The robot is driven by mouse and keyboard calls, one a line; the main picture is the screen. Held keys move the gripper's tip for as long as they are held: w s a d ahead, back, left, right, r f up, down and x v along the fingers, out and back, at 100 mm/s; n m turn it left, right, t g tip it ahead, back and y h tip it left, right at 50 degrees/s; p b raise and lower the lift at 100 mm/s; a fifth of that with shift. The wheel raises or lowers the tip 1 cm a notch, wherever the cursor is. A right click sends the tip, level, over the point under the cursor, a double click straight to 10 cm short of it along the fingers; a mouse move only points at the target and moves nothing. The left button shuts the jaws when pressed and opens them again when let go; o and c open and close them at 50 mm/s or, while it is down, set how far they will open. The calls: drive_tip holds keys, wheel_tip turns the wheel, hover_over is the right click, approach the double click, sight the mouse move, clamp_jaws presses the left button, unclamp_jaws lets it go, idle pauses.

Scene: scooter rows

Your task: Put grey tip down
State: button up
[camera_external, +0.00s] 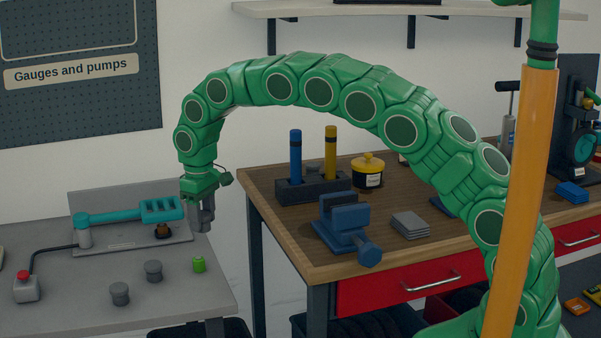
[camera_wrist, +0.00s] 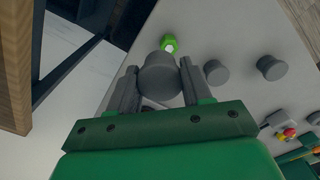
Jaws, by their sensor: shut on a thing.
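My gripper (camera_external: 201,214) hangs pointing down over the right part of the grey bench (camera_external: 215,306). In the wrist view my gripper (camera_wrist: 158,82) is shut on a round grey tip (camera_wrist: 160,72), with a finger on each side of it. The held tip seems clear of the bench, but the exact gap cannot be told. Two similar grey tips stand on the bench, one (camera_external: 120,293) nearer the front and one (camera_external: 153,270) behind it. They also show in the wrist view, as a nearer one (camera_wrist: 216,72) and a farther one (camera_wrist: 271,67).
A small green piece (camera_external: 199,264) stands on the bench near its right edge. A teal tool fixture (camera_external: 130,215) stands at the back, and a red-button box (camera_external: 27,287) at the left. A wooden workbench (camera_external: 290,240) stands right, across a gap. The front bench area is mostly bare.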

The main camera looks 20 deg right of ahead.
drive_tip(key=shift+w+a+f, duration=0.85)
drive_tip(key=shift+w+a, duration=0.3)
drive_tip(key=shift+w, duration=0.25)
hover_over(181, 258)
drive_tip(key=shift+s+d+f, duration=0.1)
drive_tip(key=shift+s+f, duration=0.05)
drive_tip(key=shift+f, duration=1.2)
drive_tip(key=shift+s+d+f, duration=0.1)
drive_tip(key=shift+s+f, duration=0.05)
drive_tip(key=shift+f, duration=1.15)
drive_tip(key=shift+a+f, duration=0.1)
drive_tip(key=shift+f, duration=0.05)
drive_tip(key=shift+w+a+f, duration=0.15)
drive_tip(key=shift+w+f, duration=0.05)
drive_tip(key=shift+f, duration=1.5)
drive_tip(key=shift+f, duration=0.1)
drive_tip(key=o, duration=1)
